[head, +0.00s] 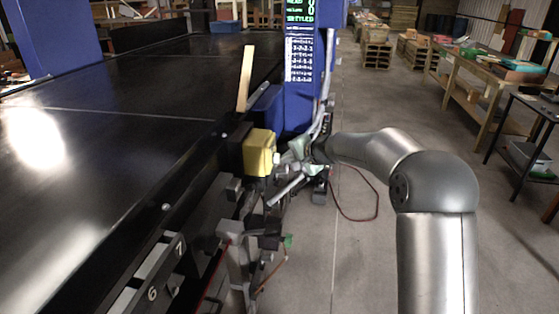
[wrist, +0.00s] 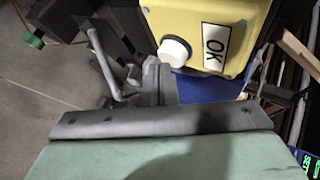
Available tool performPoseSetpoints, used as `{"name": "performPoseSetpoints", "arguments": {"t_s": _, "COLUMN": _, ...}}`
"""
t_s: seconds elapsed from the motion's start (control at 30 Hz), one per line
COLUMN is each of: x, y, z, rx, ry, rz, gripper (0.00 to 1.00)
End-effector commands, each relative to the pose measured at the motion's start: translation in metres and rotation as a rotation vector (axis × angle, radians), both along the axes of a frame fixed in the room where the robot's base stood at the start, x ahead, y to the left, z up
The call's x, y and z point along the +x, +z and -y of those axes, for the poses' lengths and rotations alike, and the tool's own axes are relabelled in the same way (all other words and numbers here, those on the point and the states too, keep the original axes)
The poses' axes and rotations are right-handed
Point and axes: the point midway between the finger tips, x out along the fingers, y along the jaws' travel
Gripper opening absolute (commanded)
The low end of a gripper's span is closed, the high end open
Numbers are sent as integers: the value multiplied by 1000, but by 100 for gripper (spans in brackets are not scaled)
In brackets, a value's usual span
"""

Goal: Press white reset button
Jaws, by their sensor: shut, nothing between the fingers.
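The yellow control box (head: 259,150) is fixed to the side of the black conveyor in the head view. Its white button (head: 276,158) faces my gripper (head: 288,158). In the wrist view the yellow box (wrist: 252,18) fills the top, with an "OK" label (wrist: 216,46) beside the round white button (wrist: 175,52). My gripper's shut grey fingers (wrist: 158,66) reach up to the lower left edge of the button, with nothing held. I cannot tell whether the fingertips touch the button.
The black conveyor belt (head: 110,125) runs along the left. A wooden strip (head: 245,78) stands behind the box, near a blue post with a display (head: 300,55). Metal brackets (head: 232,230) sit below. Open floor lies right, with workbenches (head: 470,72) beyond.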

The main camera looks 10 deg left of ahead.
Motion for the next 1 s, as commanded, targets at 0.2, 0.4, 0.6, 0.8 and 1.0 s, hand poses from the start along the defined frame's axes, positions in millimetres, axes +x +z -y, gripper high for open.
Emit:
{"name": "performPoseSetpoints", "arguments": {"t_s": 0.2, "x": -1, "y": -1, "z": 10, "rx": 0, "ry": 0, "rz": 0, "gripper": 0}}
{"name": "performPoseSetpoints", "arguments": {"t_s": 0.4, "x": -1, "y": 0, "z": 10, "rx": -1, "ry": -1, "rz": 0, "gripper": 0}}
{"name": "performPoseSetpoints", "arguments": {"t_s": 0.6, "x": 0, "y": -1, "z": 15, "rx": -1, "ry": -2, "rz": 0, "gripper": 0}}
{"name": "performPoseSetpoints", "arguments": {"t_s": 0.8, "x": -1, "y": -2, "z": 33, "rx": -2, "ry": -3, "rz": 1, "gripper": 0}}
{"name": "performPoseSetpoints", "arguments": {"t_s": 1.0, "x": -2, "y": -2, "z": 53, "rx": -2, "ry": -3, "rz": 1, "gripper": 0}}
